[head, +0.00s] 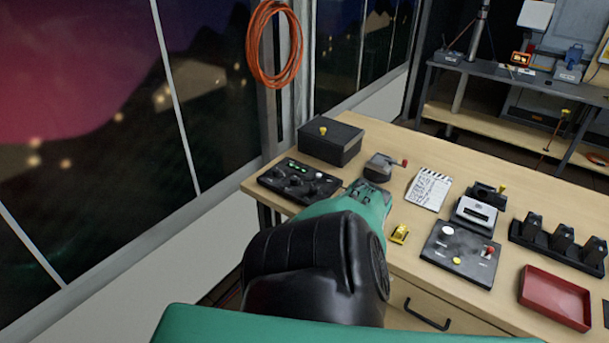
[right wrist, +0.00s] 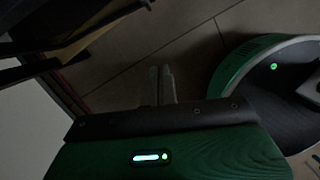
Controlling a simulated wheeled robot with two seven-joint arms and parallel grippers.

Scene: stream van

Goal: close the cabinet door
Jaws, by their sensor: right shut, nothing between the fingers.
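A light wood front with a black bar handle (head: 427,315) shows below the desk top in the head view. I cannot tell whether it is the cabinet door or a drawer, and its lower part is cut off. In the right wrist view my right gripper (right wrist: 161,84) is shut and empty, pointing over dark floor. A brown wooden panel (right wrist: 90,38) lies at the upper left of that view, apart from the fingertips. I cannot tell whether it is the door. One of my arms crosses the middle of the head view; no gripper shows there. My left gripper is out of view.
The wooden desk (head: 400,235) carries a black box (head: 332,143), a control panel (head: 462,254), a red tray (head: 555,297) and several devices. An orange cable coil (head: 273,45) hangs by the window. Floor tiles (right wrist: 190,55) are clear beyond the right fingertips.

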